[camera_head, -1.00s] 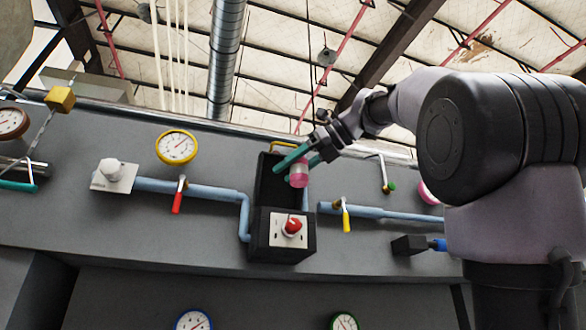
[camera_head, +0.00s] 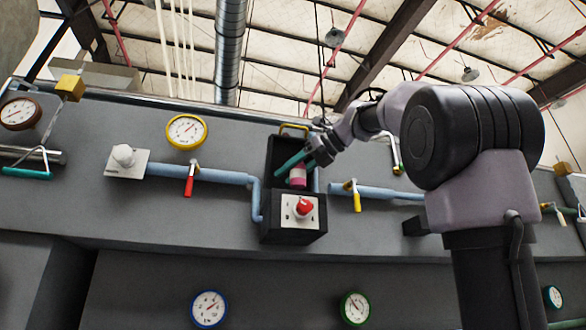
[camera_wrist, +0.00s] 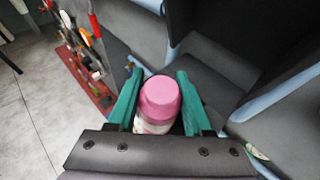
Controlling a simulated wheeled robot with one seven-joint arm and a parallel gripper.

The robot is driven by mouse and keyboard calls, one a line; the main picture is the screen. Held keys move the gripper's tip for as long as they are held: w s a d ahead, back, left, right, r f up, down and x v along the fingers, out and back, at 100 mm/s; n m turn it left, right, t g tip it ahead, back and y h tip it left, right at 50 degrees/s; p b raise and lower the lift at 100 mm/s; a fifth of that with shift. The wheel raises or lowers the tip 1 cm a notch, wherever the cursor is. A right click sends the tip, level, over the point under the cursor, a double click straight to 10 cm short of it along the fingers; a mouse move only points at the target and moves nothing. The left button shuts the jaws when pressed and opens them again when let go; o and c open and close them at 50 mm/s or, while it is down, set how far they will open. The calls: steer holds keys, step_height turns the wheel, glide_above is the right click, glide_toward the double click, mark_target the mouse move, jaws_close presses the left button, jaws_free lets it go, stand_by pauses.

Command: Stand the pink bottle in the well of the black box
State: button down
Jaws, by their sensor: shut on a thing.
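The black box (camera_head: 275,228) stands on the grey bench, with a tall dark back and an opening behind its front panel. The pink bottle (camera_head: 297,175) shows in front of that back, just above the front panel. In the wrist view the bottle (camera_wrist: 158,100) has a pink cap and a paler body, and sits between the green fingers. My gripper (camera_head: 301,164) is shut on the bottle, which looks roughly upright. The front panel and fingers partly hide the bottle, so I cannot tell whether its base is inside the well or touches anything.
A red knob (camera_head: 304,206) is on the box's front panel. Blue pipes (camera_head: 200,174) run on both sides, with a red-handled valve (camera_head: 189,182) left and a yellow-handled valve (camera_head: 355,197) right. A yellow gauge (camera_head: 186,132) stands behind the left pipe.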

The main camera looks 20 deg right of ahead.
steer(key=w, duration=0.5)
steer(key=shift+w, duration=0.15)
steer(key=shift+w+f, duration=0.1)
steer(key=shift+f, duration=1.8)
steer(key=shift+c, duration=1.2)
jaws_free()
